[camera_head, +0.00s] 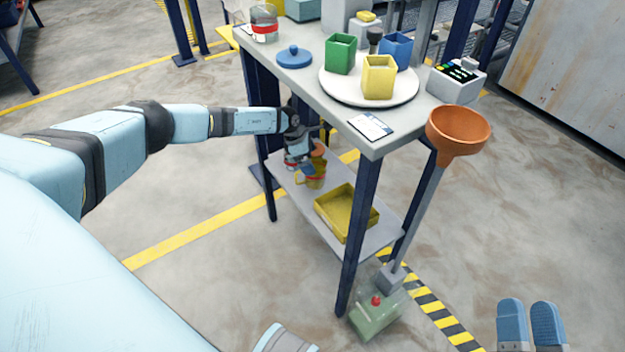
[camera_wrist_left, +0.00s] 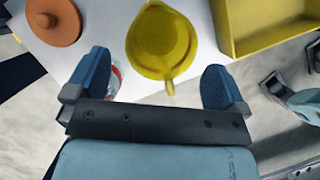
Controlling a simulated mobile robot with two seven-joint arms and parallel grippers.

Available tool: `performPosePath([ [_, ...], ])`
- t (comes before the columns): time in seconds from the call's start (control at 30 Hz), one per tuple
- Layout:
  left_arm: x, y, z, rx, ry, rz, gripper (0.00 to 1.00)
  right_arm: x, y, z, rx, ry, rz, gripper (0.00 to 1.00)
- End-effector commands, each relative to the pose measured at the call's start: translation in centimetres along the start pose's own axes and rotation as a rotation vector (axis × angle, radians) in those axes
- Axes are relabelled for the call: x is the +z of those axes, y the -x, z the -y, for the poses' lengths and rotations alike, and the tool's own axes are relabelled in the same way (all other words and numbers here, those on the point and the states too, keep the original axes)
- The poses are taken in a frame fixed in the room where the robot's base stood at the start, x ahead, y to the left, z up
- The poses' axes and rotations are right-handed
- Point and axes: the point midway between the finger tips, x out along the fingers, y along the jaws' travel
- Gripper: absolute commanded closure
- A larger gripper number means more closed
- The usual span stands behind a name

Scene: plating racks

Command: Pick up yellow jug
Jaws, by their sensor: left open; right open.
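The yellow jug (camera_head: 316,178) stands on the lower shelf (camera_head: 375,238) of the grey table, partly hidden by my left gripper in the head view. In the left wrist view the jug (camera_wrist_left: 160,42) lies just ahead of my left gripper (camera_wrist_left: 157,66), between the lines of its two blue fingers, with its narrow projecting part toward the palm. The left gripper is open and empty. Whether its fingers touch the jug I cannot tell. My right gripper (camera_head: 530,322) is open and empty over the floor at the lower right.
A yellow tray (camera_wrist_left: 275,45) sits right of the jug and an orange lid (camera_wrist_left: 58,22) left. A red-and-clear item (camera_wrist_left: 115,78) is partly hidden by the left finger. The tabletop (camera_head: 340,105) overhangs the shelf. An orange funnel (camera_head: 458,130) stands at the table's right corner.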

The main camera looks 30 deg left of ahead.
Motion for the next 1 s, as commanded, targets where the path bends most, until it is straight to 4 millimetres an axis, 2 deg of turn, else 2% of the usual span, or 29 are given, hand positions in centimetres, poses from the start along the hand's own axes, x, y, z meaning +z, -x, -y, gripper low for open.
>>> performPosePath([
  [0.03,-0.1,-1.0,0.1,0.0,0.001,-0.001,0.0,1.0,0.1,-0.2,0.002,-0.001,0.023,0.57],
  [0.1,-0.1,-1.5,0.0,0.002,0.002,-0.001,0.0,1.4,0.1,-0.3,0.002,-0.002,0.04,0.57],
  [0.37,-0.1,-1.7,0.0,0.002,0.001,0.0,0.0,1.4,0.1,-0.3,0.003,-0.002,0.052,0.57],
  [0.4,-0.1,-1.7,0.0,0.002,0.001,0.0,0.02,1.4,0.1,-0.3,0.003,-0.002,0.052,0.57],
  [0.6,-0.1,-1.7,0.0,0.003,0.001,0.0,0.48,1.5,0.1,-0.3,0.003,-0.002,0.052,0.57],
  [0.67,-0.1,-1.7,0.0,0.002,0.001,-0.001,0.61,1.5,0.1,-0.3,0.003,-0.002,0.052,0.57],
  [0.87,0.0,-1.6,0.0,0.003,0.001,0.0,0.61,1.4,0.1,-0.3,0.003,-0.003,0.051,0.57],
  [1.0,0.5,-0.4,-0.1,0.003,0.0,0.0,0.61,0.7,0.0,-0.2,0.004,0.0,0.041,0.57],
])
